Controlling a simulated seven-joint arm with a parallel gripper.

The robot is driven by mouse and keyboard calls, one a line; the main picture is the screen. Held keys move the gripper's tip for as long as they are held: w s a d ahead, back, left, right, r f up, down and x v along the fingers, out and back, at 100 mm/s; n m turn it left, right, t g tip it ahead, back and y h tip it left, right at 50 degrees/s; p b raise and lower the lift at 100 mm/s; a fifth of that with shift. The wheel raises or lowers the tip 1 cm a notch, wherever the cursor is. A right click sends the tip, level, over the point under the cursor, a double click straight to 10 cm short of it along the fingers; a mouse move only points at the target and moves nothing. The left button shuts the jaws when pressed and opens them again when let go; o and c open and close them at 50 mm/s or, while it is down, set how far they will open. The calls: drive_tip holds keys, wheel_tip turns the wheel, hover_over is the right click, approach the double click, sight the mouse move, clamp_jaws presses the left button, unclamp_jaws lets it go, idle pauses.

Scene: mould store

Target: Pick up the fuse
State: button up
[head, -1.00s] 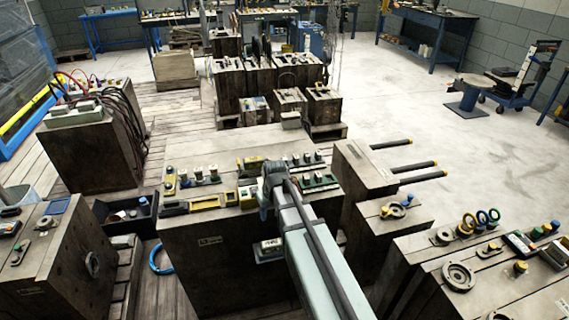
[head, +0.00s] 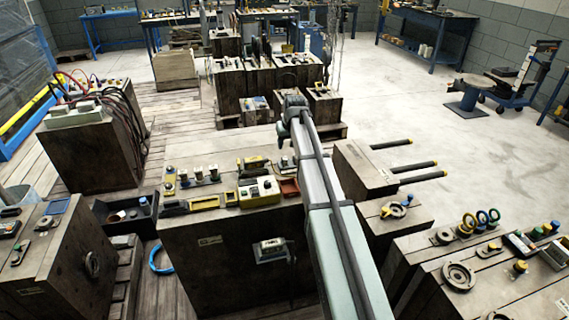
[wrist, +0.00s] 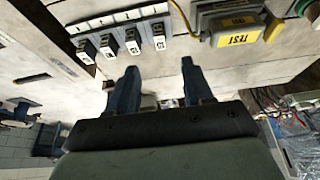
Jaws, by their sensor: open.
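My gripper (wrist: 158,66) is open in the wrist view, its two dark blue-grey fingers apart over a pale bench top. In the head view the end of my arm reaches beyond the middle crate, and the fingers cannot be made out. No fuse can be told for certain.
A grey box with a yellow TEST label (wrist: 236,38) lies beyond the right finger. In the head view, a yellow control box (head: 259,191) and a red tray (head: 289,188) sit on the middle crate (head: 215,265). Crates with parts stand on both sides.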

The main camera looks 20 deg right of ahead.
sight(285, 158)
drive_tip(key=x, duration=1.2)
drive_tip(key=shift+f, duration=0.1)
clamp_jaws()
